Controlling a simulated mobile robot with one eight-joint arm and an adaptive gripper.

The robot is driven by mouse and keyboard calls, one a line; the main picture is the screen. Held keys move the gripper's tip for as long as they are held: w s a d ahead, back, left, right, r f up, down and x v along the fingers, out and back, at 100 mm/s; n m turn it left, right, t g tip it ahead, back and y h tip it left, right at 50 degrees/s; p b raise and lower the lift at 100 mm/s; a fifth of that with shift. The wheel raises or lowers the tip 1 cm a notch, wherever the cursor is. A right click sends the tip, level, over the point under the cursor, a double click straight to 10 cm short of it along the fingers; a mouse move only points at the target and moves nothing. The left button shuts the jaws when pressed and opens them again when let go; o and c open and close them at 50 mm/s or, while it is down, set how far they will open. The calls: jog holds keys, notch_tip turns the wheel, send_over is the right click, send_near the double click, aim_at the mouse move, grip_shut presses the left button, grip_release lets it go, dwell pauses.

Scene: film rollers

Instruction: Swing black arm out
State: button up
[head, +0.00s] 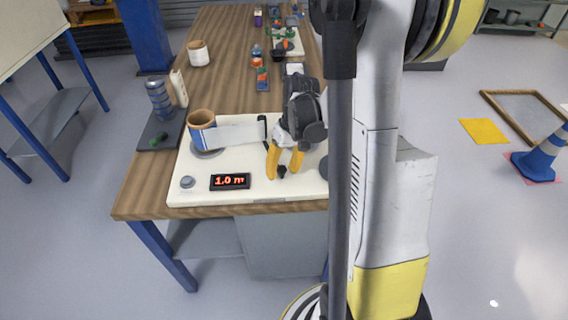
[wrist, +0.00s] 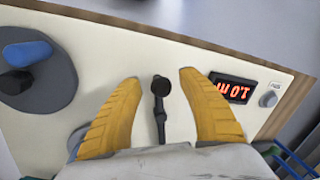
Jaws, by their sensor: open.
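The black arm (wrist: 160,100) shows in the wrist view as a slim dark bar with a rounded end, lying over the white machine top (head: 225,172). In the head view its rounded end (head: 282,172) shows by my fingertips, and a thin dark upright piece (head: 263,128) stands farther back. My gripper (head: 284,172) is open, its yellow fingers pointing down. In the wrist view the fingers (wrist: 160,78) are on either side of the black arm, with gaps on both sides. A pale film strip (head: 235,133) runs from the blue-labelled roll (head: 203,130) toward my gripper, which hides its far end.
A red-lit display (head: 230,181) and a grey knob (head: 187,182) sit at the machine's front left. A dark disc with a blue piece (wrist: 38,70) is to one side in the wrist view. A dark tray (head: 158,135) with bottles stands left of the machine.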

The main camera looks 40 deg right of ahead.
notch_tip(320, 180, up, 12)
jog(key=d, duration=0.2)
jog(key=shift+s+f, duration=0.2)
jog(key=shift+d, duration=0.1)
jog(key=s+a+r+n+t+h, duration=0.1)
jog(key=s+a+r+t, duration=0.1)
jog(key=a, duration=0.7)
jog(key=s+a+r+t+h, duration=0.1)
jog(key=s+a+r+t, duration=0.2)
jog(key=s+a, duration=0.3)
jog(key=shift+a+r+n+t, duration=0.35)
jog(key=shift+a+t, duration=0.55)
jog(key=shift+a, duration=1.25)
jog(key=shift+f, duration=0.1)
